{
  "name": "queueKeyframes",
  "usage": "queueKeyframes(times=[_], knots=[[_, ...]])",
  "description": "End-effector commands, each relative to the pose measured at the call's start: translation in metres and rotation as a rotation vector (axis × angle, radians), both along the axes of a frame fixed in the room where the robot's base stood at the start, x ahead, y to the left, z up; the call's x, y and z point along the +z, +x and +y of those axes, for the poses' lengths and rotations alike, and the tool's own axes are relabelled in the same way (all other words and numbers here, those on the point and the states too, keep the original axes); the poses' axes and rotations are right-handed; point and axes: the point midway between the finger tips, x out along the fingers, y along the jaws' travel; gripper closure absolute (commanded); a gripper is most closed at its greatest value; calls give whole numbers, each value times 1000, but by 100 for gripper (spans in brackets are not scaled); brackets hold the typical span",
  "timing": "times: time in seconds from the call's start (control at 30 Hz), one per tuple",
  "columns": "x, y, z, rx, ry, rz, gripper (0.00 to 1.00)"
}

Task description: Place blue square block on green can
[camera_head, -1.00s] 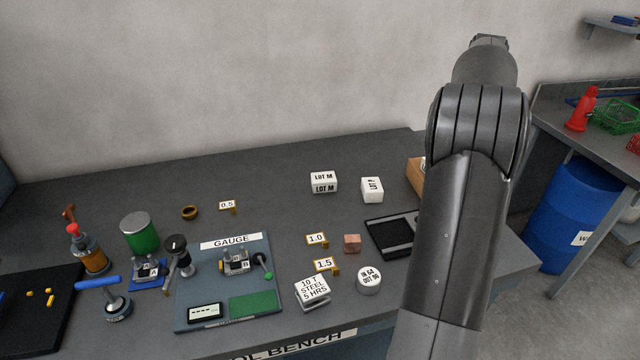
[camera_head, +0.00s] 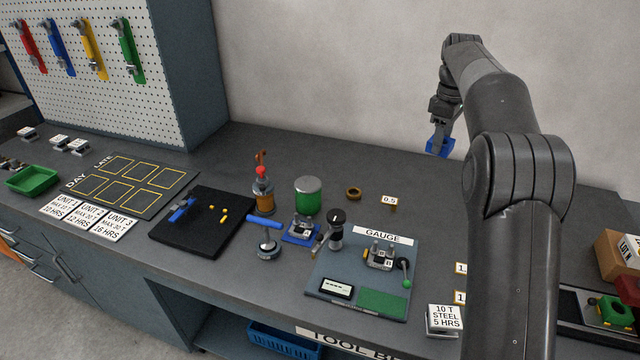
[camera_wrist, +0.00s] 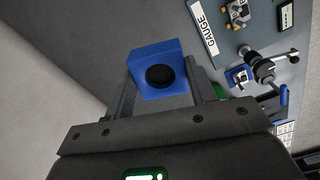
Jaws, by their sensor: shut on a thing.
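The blue square block (camera_head: 439,148) has a dark round hole in its face, clear in the wrist view (camera_wrist: 142,83). My gripper (camera_head: 441,136) is shut on it and holds it in the air above the back of the bench, near the wall. In the wrist view the block sits between the two fingers. The green can (camera_head: 308,200) has a grey top and stands upright on the bench. It is to the left of my gripper and lower in the head view. Nothing rests on its top.
An orange bottle with a red top (camera_head: 264,190) stands left of the can. A brass ring (camera_head: 353,193) and a 0.5 tag (camera_head: 390,200) lie right of it. The gauge board (camera_head: 340,267) and a dark knobbed tool (camera_head: 336,230) are in front.

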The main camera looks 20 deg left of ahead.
Motion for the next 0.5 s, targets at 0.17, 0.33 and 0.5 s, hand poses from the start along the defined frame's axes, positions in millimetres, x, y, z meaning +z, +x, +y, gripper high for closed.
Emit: queueKeyframes(times=[0.17,0.33,0.5], knots=[[-1,-16,99,137,5,-1,79],[-1,-35,164,227,9,1,79],[-1,-50,204,284,12,1,79]])
